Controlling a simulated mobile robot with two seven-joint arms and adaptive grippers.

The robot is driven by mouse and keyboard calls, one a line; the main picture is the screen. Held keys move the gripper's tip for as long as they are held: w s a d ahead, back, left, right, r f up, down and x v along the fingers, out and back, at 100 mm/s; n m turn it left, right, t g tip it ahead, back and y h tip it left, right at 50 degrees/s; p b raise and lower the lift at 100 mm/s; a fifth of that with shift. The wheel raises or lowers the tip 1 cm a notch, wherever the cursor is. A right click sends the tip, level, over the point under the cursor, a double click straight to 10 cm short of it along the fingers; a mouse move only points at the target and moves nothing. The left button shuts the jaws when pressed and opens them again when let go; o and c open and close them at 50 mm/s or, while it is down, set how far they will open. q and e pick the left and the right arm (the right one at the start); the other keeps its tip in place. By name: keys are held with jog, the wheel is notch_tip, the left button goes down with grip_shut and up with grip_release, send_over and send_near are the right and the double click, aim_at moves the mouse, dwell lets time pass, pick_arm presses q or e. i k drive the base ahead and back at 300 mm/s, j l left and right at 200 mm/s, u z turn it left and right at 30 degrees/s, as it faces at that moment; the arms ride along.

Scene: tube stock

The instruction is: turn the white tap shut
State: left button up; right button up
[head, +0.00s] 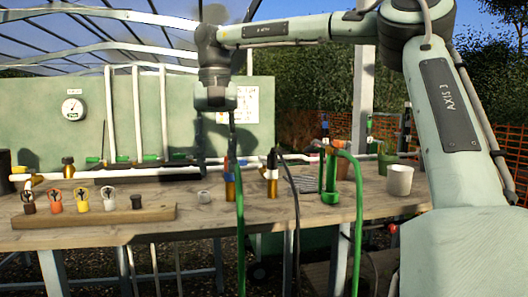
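A low wooden block (150,214) stands at the front left of the bench and carries a row of small coloured fittings. The white fitting (109,198) in that row is the likeliest white tap, but its handle is too small to read. My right gripper (217,128) hangs pointing down from my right wrist, above the middle of the bench. It is right of the white fitting and apart from it. Its fingers are thin, dark and hard to separate from the background, so its opening is unclear. My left gripper is out of view.
Brass-and-black hose ends (271,178) and a green hose (240,212) stand right of the block. A white cup (399,180) is at the right. White pipes (137,115) and a gauge (73,109) are behind.

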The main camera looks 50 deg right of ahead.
aim_at(262, 158)
jog(key=i+l, duration=0.1)
jog(key=l, duration=0.25)
jog(key=i+l, duration=0.15)
jog(key=l, duration=0.2)
jog(key=i+l, duration=0.1)
jog(key=l, duration=0.3)
jog(key=i+l, duration=0.15)
jog(key=l, duration=0.2)
jog(key=i+l, duration=0.1)
jog(key=l, duration=0.25)
jog(key=i+l, duration=0.15)
jog(key=l, duration=0.2)
